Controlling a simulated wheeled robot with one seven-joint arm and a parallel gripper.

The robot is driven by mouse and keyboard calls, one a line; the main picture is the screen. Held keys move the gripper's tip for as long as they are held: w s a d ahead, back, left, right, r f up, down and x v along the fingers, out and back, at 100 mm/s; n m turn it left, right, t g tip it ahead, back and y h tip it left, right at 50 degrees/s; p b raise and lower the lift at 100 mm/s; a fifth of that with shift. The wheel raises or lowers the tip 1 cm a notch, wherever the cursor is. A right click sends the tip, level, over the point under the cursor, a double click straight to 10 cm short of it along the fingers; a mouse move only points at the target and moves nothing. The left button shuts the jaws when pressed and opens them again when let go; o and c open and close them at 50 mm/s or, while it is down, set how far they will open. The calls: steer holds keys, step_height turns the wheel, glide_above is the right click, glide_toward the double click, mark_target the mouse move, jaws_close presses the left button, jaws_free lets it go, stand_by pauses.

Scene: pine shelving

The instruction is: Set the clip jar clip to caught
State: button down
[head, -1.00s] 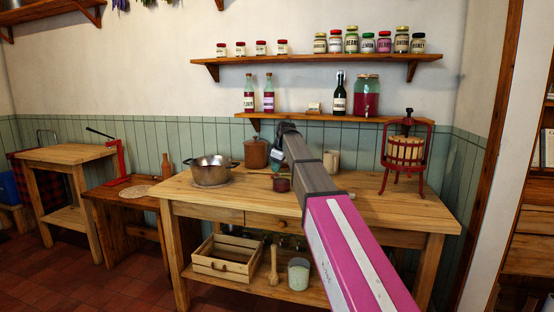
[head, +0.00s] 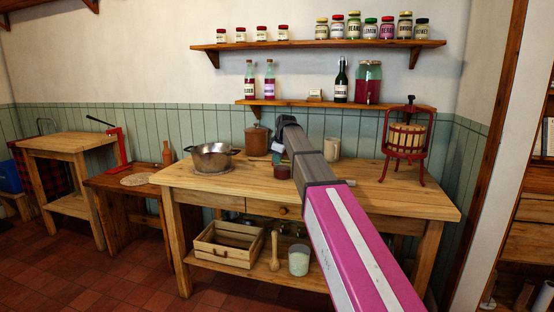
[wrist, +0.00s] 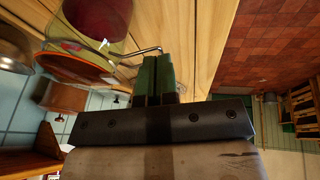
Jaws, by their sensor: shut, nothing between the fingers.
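The clip jar (wrist: 100,22) is a glass jar with red contents, large at the upper left of the wrist view. Its orange-red lid ring (wrist: 72,68) shows at the lower end there. The wire clip (wrist: 140,52) runs out from the jar and ends in a bent tip by my fingertips. In the head view the jar (head: 282,171) is small and dark red on the table, partly hidden by my arm. My gripper (wrist: 156,60) has its green fingers together and empty, right beside the wire's end. I cannot tell whether they touch it.
The wooden table (head: 390,200) also bears a steel pot (head: 212,158), a brown lidded crock (head: 257,140), a pale mug (head: 333,148) and a red fruit press (head: 406,140). A shelf with bottles (head: 300,104) is above the back. The table front is clear.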

steer(key=shift+s+f, duration=0.15)
steer(key=f+t, duration=0.1)
steer(key=t, duration=0.1)
steer(key=f+t+h, duration=0.1)
steer(key=t, duration=0.1)
steer(key=f+n+t, duration=0.1)
steer(key=t, duration=0.2)
steer(key=shift+s+a+f+h, duration=0.1)
steer(key=shift+s+f+h, duration=0.15)
steer(key=shift+f+h, duration=0.15)
steer(key=t, duration=0.1)
steer(key=w+f+n+t, duration=0.1)
steer(key=t, duration=0.1)
steer(key=shift+f+h, duration=0.3)
steer(key=shift+h, duration=0.1)
steer(key=shift+r, duration=0.2)
steer(key=shift+r, duration=0.6)
steer(key=shift+s, duration=0.1)
